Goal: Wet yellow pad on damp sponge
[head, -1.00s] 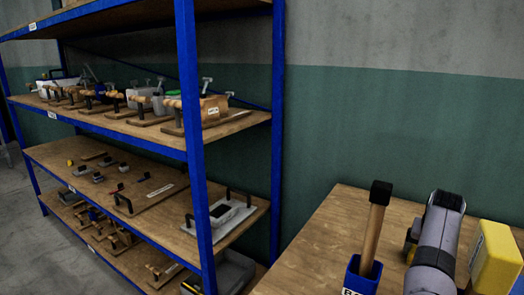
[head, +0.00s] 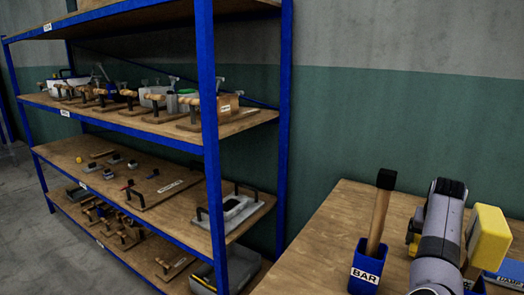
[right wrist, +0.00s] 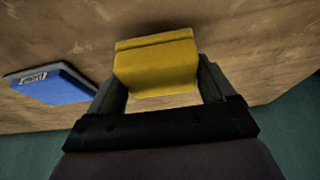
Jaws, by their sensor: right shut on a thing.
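A yellow pad (head: 489,235) is held above the wooden table by my right gripper. In the right wrist view the pad (right wrist: 155,66) sits between the two dark fingers of my right gripper (right wrist: 165,88), which is shut on it. A blue item with a white label (head: 506,274) lies on the table at the right edge of the head view, partly cut off. It also shows in the right wrist view (right wrist: 55,84), apart from the pad and to its left. I cannot make out a sponge surface on it. My left gripper is out of view.
A blue holder labelled BAR (head: 367,267) stands on the table (head: 318,262) with a black-topped wooden bar (head: 381,215) upright in it, left of my right arm. A blue-framed shelf with several presses and tools (head: 212,150) fills the left side.

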